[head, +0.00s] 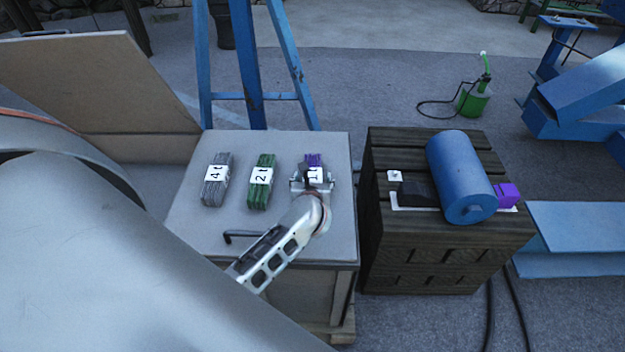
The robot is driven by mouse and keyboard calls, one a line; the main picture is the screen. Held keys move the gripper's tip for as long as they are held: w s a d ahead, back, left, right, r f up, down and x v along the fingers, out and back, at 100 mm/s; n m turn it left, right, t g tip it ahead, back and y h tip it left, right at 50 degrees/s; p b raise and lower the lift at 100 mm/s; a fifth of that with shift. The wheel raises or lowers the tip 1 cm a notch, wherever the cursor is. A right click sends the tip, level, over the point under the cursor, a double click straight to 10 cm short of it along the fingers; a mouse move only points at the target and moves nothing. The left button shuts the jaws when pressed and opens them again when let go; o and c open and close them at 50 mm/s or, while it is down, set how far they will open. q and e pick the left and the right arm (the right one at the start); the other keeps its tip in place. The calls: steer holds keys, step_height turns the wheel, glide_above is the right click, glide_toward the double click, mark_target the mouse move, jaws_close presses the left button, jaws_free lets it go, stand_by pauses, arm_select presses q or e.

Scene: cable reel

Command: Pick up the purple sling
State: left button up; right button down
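The purple sling (314,159) is a folded bundle with a white label, lying at the right of a grey tabletop (200,235). My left gripper (312,184) is right over its near part and hides much of it. The fingers point down and blend with the sling and label, so I cannot tell whether they are apart or closed on it, or whether they touch it. A green sling (262,193) labelled 2 t and a grey sling (214,192) labelled 4 t lie to its left. My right gripper is not in view.
A black hex key (236,235) lies near my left forearm. A dark wooden crate (410,262) to the right carries a blue cylinder (459,172) and a purple block (507,194). A blue ladder (247,60) stands behind the table. An upright board (95,85) is at left.

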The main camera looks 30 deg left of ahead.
arm_select(q)
steer(key=c, duration=1.2)
steer(key=shift+r, duration=0.1)
steer(key=shift+c, duration=0.2)
